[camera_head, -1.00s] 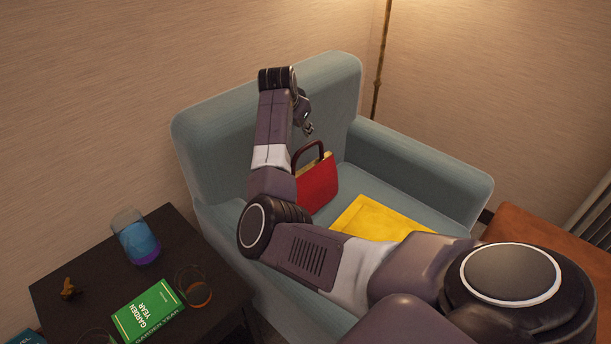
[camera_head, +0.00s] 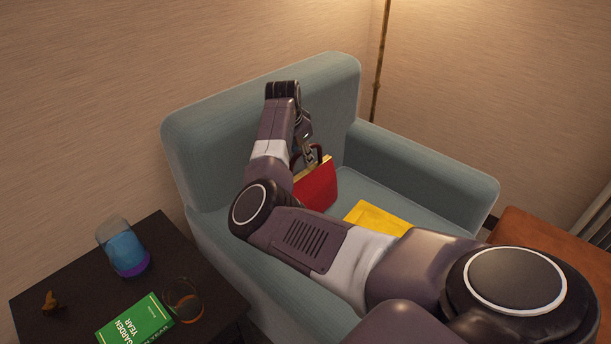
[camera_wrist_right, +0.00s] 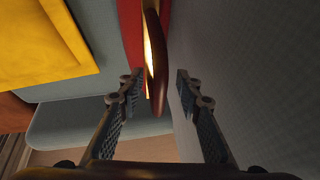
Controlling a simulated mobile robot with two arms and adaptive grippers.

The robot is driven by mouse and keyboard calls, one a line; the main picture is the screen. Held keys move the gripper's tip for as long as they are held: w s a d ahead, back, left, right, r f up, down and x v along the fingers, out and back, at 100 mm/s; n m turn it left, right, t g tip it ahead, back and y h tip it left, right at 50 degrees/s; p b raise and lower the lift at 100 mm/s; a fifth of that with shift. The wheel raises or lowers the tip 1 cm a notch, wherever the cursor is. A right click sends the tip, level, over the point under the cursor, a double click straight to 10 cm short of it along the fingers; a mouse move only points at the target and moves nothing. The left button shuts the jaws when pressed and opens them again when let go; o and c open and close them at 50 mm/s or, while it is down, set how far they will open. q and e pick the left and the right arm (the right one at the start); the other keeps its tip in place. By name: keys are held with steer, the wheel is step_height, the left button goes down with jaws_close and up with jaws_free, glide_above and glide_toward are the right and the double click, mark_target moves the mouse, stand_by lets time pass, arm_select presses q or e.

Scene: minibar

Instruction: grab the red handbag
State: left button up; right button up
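The red handbag (camera_head: 317,188) stands on the seat of the blue-grey armchair (camera_head: 425,170), near its backrest. Its dark arched handle (camera_head: 294,158) is partly hidden by my right arm. My right gripper (camera_head: 311,158) is at the top of the bag, by the handle. In the right wrist view its two fingers (camera_wrist_right: 160,80) are apart, with the dark handle (camera_wrist_right: 157,60) between them and no finger clearly touching it. The red side of the bag (camera_wrist_right: 131,30) shows beyond. My left gripper is in neither view.
A yellow flat item (camera_head: 378,219) lies on the seat, and also shows in the wrist view (camera_wrist_right: 40,45). A dark side table (camera_head: 60,270) at left holds a blue cup (camera_head: 124,250), a green book (camera_head: 137,322) and small items. A lamp pole (camera_head: 379,70) stands behind.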

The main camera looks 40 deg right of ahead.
jaws_close()
stand_by(0.3)
steer(key=shift+r, duration=0.15)
